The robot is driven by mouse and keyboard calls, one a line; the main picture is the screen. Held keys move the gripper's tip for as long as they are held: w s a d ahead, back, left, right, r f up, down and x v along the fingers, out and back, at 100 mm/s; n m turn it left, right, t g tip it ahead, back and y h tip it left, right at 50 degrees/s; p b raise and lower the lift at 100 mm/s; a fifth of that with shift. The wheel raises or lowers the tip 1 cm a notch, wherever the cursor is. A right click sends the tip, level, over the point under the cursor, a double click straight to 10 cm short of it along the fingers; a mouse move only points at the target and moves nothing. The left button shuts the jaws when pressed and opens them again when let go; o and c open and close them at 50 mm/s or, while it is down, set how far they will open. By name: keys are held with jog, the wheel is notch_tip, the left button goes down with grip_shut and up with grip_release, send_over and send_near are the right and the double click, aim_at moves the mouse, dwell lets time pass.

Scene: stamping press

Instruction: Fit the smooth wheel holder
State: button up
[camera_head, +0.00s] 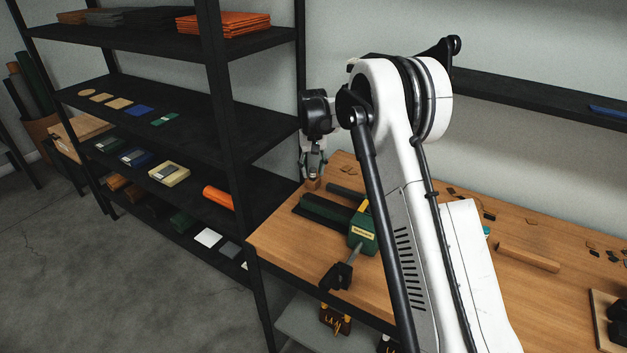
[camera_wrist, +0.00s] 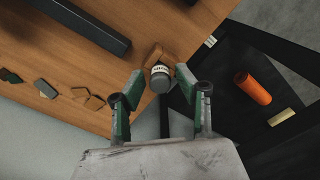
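My gripper (camera_wrist: 160,79) is open, with green-padded fingers, and points down at the back corner of the wooden bench. A small grey cylinder with a pale printed label (camera_wrist: 160,77) shows between the fingertips, with a visible gap on each side. It may be the smooth wheel holder; its label is too small to read. A brown wooden piece (camera_wrist: 154,56) is beside it, and a brown block also shows below my gripper (camera_head: 314,170) in the head view. The green stamping press (camera_head: 362,232), with a yellow label and a black handle, stands on the bench nearer the camera.
A dark bar (camera_wrist: 80,24) lies on the bench (camera_head: 285,250) near the gripper. Several small dark and brown pieces (camera_wrist: 46,89) lie scattered there. A black shelf rack (camera_head: 240,140) with an orange cylinder (camera_head: 218,197) stands close on the left.

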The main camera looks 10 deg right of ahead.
aim_at(313, 169)
jog(key=shift+c, duration=0.4)
grip_shut()
jog(key=shift+r+p, duration=0.85)
jog(key=shift+r, duration=1.9)
